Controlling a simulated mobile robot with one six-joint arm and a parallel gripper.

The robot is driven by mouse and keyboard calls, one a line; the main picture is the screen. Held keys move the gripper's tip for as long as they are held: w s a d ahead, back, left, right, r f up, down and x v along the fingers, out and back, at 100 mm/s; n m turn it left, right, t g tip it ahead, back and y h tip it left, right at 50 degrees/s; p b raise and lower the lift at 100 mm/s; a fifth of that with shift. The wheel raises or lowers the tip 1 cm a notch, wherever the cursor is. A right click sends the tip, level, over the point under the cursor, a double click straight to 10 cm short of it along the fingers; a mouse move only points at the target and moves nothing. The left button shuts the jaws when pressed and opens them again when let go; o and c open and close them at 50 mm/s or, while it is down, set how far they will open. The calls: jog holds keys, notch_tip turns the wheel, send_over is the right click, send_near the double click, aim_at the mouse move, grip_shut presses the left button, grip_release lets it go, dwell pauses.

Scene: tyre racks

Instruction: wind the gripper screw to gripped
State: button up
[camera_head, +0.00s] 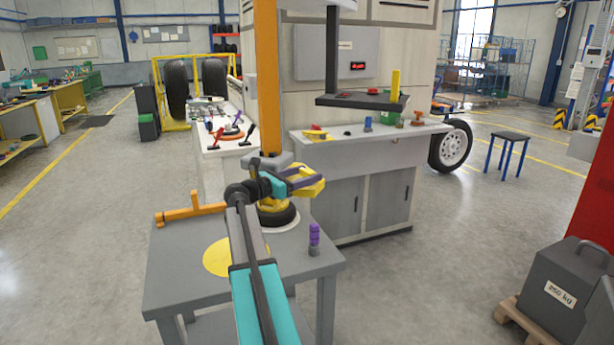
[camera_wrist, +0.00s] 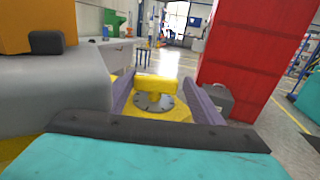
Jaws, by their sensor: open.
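My gripper (camera_head: 312,180) is at the foot of the orange column, above the grey table. Its purple fingers are open. In the wrist view, a yellow bar-shaped handle (camera_wrist: 156,83) on a round grey bolted flange (camera_wrist: 153,103) shows between the spread fingers; it looks like the gripper screw. I cannot tell whether either finger touches it. Yellow parts (camera_head: 316,189) also show by the fingers in the head view. Below, a small black tyre with a yellow centre (camera_head: 277,214) lies on the table, partly hidden by my arm.
The grey table (camera_head: 180,278) carries an orange handle (camera_head: 195,210), a yellow disc (camera_head: 220,257) and a purple-topped peg (camera_head: 314,238). The orange column (camera_head: 265,90) rises close by. A grey cabinet (camera_head: 345,205) stands behind. A 250 kg block (camera_head: 568,285) is at right; floor between is clear.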

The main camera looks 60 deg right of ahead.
jog(key=v, duration=0.7)
jog(key=shift+w+b, duration=0.15)
jog(key=shift+b, duration=0.3)
jog(key=shift+a, duration=0.1)
